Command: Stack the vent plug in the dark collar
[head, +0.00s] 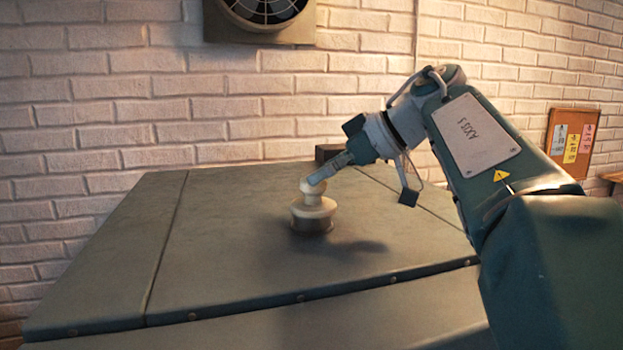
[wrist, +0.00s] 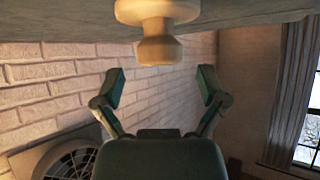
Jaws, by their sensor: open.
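The cream vent plug (head: 314,207), with a round knob on top, stands upright near the middle of the grey-green table. Below its wide pale shoulder is a darker band (head: 312,225), which looks like the collar; I cannot tell how deep the plug sits in it. In the wrist view the plug (wrist: 158,14) shows upside down, knob pointing down, with its base cut off by the frame. My gripper (head: 318,177) is at the knob's height from the right in the head view. Its fingers (wrist: 160,84) are spread and empty, with the knob between and beyond them.
The table (head: 230,260) is otherwise mostly clear, with seams and a studded front edge. A brick wall with a fan (head: 262,12) rises behind. A window (wrist: 307,110) shows in the wrist view.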

